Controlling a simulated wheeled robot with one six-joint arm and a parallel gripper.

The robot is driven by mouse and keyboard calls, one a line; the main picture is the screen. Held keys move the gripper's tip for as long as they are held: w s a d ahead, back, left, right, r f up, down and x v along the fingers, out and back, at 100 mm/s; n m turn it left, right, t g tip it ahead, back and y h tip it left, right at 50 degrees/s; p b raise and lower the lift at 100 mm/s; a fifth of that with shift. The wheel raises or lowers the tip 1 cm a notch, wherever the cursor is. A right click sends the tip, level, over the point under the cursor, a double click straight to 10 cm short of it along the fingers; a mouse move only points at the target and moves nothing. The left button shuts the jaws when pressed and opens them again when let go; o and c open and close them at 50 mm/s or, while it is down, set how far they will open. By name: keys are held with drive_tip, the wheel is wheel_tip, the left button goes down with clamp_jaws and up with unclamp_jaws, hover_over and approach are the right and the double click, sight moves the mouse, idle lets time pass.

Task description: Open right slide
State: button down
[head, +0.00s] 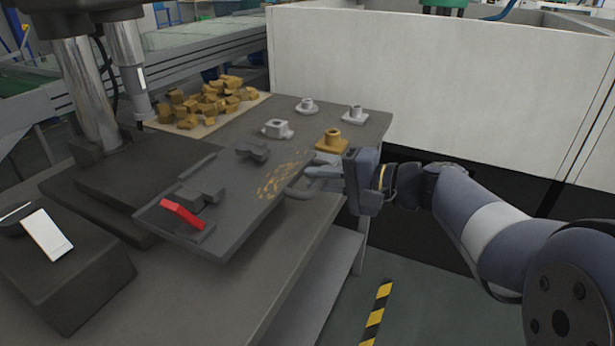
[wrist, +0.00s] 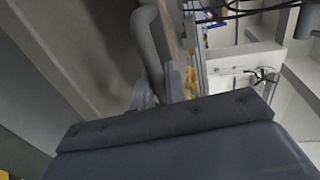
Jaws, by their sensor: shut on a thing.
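The slide is a dark grey plate (head: 238,205) that lies on the workbench under the machine column. It carries a red lever (head: 182,213) on a grey clamp block (head: 202,195) and some golden chips. A grey bar handle (head: 298,193) is at its right edge; the handle shows large in the wrist view (wrist: 150,45). My gripper (head: 318,176) comes in from the right and is shut on the handle. Its fingers hide part of the handle. How far the slide stands out cannot be told.
A golden part (head: 332,141) stands close behind my gripper. Several pale parts, such as a flanged one (head: 355,114), stand farther back. Rough golden pieces (head: 205,103) lie on a pale sheet. A white tank wall (head: 420,85) rises behind. The floor at front right is open.

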drive_tip(key=c, duration=1.5)
unclamp_jaws()
drive_tip(key=shift+a, duration=0.1)
drive_tip(key=p+v, duration=0.1)
drive_tip(key=v, duration=0.9)
drive_tip(key=shift+s+d+p, duration=0.2)
drive_tip(key=shift+d+p, duration=0.15)
drive_tip(key=shift+p, duration=0.05)
drive_tip(key=b+x, duration=0.1)
drive_tip(key=x, duration=0.9)
drive_tip(key=shift+w+a+b, duration=0.25)
drive_tip(key=shift+a+b, duration=0.1)
drive_tip(key=shift+b, duration=0.05)
drive_tip(key=shift+w+a, duration=0.1)
drive_tip(key=shift+a, duration=0.1)
drive_tip(key=shift+d, duration=0.1)
